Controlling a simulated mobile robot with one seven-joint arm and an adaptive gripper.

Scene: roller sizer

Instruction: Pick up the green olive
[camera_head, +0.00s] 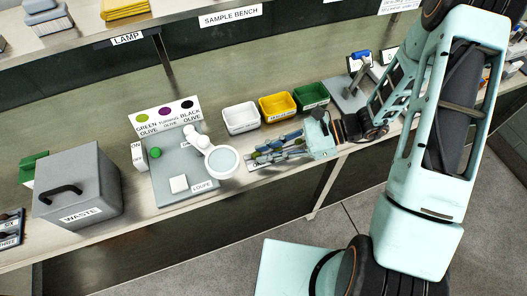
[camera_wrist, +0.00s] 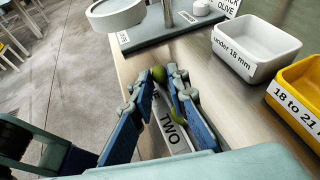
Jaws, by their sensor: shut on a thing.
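My gripper (camera_wrist: 160,90) reaches down over a labelled holder (camera_wrist: 172,138) reading "TWO", its blue fingers closed around a green olive (camera_wrist: 159,74) at the fingertips. Another green olive (camera_wrist: 172,69) shows just beyond the right fingertip, and a darker green one (camera_wrist: 177,118) lies lower, partly hidden by the right finger. In the head view my gripper (camera_head: 270,152) is at the bench beside the loupe; the fingers hide most of the holder, and the held olive is hard to make out. I cannot tell whether the held olive is clear of the holder.
White (camera_head: 240,118), yellow (camera_head: 277,106) and green (camera_head: 311,95) bins stand behind my gripper. The loupe (camera_head: 221,160) on its grey base and a colour chart (camera_head: 166,115) are to the left. A grey waste box (camera_head: 80,185) is farther left. The bench's front edge is close.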

